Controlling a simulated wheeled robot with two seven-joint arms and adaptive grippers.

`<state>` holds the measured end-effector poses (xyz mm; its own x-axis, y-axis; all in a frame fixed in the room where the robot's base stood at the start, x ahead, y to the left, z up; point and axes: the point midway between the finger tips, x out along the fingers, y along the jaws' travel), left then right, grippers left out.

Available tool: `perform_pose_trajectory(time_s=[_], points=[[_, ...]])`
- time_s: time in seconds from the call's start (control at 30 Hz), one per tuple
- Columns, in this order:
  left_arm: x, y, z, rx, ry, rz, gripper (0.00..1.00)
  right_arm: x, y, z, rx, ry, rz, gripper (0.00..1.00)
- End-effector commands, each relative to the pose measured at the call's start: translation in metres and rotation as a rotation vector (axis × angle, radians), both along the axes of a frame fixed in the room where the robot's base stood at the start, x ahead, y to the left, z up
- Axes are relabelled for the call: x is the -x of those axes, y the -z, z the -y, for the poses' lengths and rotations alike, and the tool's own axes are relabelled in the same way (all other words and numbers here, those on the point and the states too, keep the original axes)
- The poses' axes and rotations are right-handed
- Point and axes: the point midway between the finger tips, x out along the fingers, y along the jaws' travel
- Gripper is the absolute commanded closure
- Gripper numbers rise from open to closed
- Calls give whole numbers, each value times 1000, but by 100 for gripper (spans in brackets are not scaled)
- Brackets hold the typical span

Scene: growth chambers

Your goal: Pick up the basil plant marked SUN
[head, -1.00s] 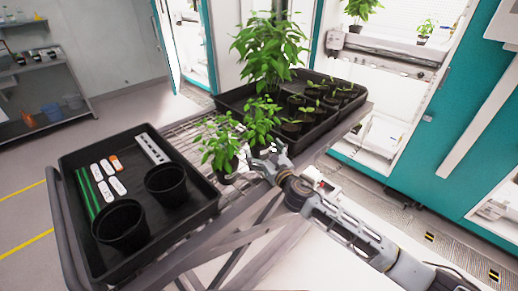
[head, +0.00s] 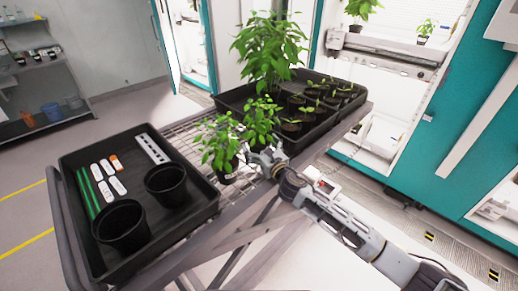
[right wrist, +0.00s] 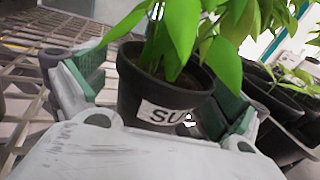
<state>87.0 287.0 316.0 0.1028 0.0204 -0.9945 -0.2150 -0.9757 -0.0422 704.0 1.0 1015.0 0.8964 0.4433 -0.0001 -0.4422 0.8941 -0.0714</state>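The basil plant marked SUN (head: 261,113) stands on the wire cart top, leafy and green in a black pot. In the right wrist view its pot (right wrist: 160,90) carries a white label reading "SU", the rest cut off from sight. My right gripper (head: 266,158) is at this pot, with a finger on either side of it. In the right wrist view the left green finger pad stands a little apart from the pot; the right pad is close to its side, partly hidden. The gripper is open. My left gripper is not in view.
A second small potted plant (head: 219,148) with a white label stands just left of the gripper. A black tray (head: 205,207) with two empty pots, labels and green stakes is at the left. Behind, another tray (head: 318,133) holds seedlings and a tall plant.

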Motion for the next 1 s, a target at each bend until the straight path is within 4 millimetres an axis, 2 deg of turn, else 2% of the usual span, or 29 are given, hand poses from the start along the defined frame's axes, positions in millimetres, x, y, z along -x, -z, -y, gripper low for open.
perform_pose_trajectory(time_s=[0.07,0.4,0.77,1.0], points=[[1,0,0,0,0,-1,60,0,0,0,0,0,0,13],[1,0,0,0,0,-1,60,0,0,0,0,0,0,56],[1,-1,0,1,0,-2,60,0,-4,0,0,-1,2,56],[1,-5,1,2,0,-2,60,0,-22,0,0,0,4,56]])
